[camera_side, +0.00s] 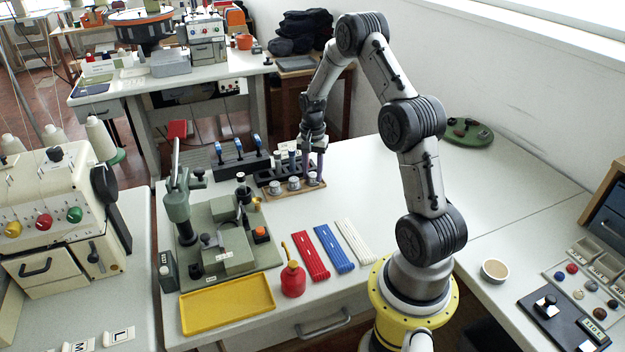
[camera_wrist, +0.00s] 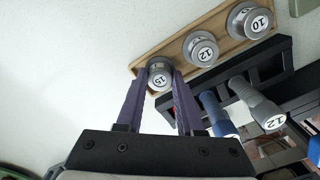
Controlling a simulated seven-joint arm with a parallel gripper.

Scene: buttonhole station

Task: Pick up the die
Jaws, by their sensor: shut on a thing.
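Three grey round dies stand in a row on a wooden tray (camera_side: 268,197), which also shows in the wrist view (camera_wrist: 222,22). In the wrist view, the die marked 15 (camera_wrist: 160,76) is at the near end, the die marked 12 (camera_wrist: 201,50) in the middle, and the die marked 10 (camera_wrist: 250,21) at the far end. My gripper (camera_wrist: 160,70) has its purple fingers shut on the die marked 15, one on each side. In the side view my gripper (camera_side: 313,170) is over the tray's right end. I cannot tell whether that die still touches the tray.
The green buttonhole press (camera_side: 220,235) is to the left. Red, blue (camera_side: 333,249) and white strips, a red oil can (camera_side: 293,277) and a yellow tray (camera_side: 228,304) lie nearer. The table right of the tray is clear.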

